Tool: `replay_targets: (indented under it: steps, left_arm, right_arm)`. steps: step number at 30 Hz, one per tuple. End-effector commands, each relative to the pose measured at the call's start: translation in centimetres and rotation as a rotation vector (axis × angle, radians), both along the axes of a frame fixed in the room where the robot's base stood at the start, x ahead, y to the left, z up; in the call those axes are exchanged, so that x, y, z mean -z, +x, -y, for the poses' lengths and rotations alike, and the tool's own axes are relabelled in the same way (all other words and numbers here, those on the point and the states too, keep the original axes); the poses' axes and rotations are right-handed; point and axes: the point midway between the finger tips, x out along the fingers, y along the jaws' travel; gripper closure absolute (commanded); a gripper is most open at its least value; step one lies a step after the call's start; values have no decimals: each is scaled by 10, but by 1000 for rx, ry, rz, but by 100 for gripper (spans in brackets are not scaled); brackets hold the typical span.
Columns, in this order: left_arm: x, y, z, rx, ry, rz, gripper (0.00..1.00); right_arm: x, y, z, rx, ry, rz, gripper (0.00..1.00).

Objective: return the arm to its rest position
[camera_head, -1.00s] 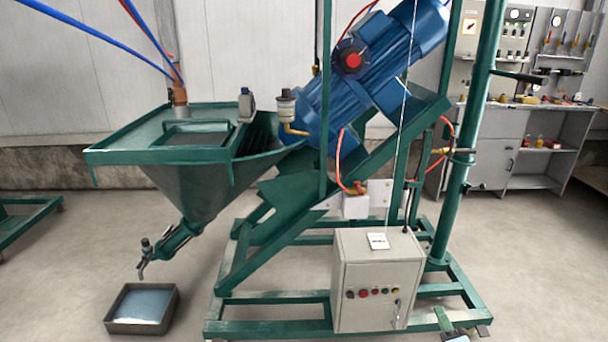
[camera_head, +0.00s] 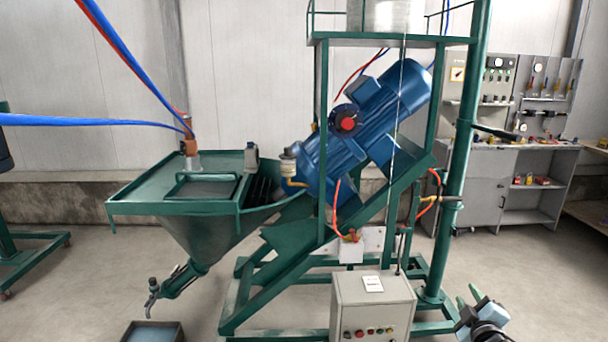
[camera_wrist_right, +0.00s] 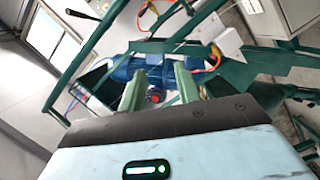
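My right gripper (camera_head: 468,296) is at the lower right of the head view, with its green fingers pointing up and left. In the right wrist view its two green fingers (camera_wrist_right: 159,88) stand apart with nothing between them, and the machine shows beyond. The rest of my right arm is mostly cut off by the lower edge. My left arm and gripper are not in view.
The green machine frame (camera_head: 280,293) carries a hopper (camera_head: 205,235) and a blue motor (camera_head: 375,125). A control box (camera_head: 372,300) stands left of my right gripper. A tray (camera_head: 172,330) is on the floor. A workbench (camera_head: 530,190) stands behind at right.

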Motion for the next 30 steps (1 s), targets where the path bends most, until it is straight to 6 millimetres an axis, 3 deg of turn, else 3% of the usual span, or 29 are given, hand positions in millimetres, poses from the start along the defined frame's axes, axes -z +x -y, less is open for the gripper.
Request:
replay_targets:
  steps: [6,14,23,26,30]
  left_arm:
    - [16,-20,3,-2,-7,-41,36]
    - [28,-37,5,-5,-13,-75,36]
    - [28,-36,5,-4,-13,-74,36]
    - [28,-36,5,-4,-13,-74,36]
    - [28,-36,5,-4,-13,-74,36]
  right_arm:
    - [18,-1,-3,24,380,-32,67]
    - [33,-3,-13,43,709,-73,67]
    - [113,-73,-56,27,743,-198,67]
    - [141,-106,-74,23,762,-248,67]
    - [183,-169,-103,22,800,-337,67]
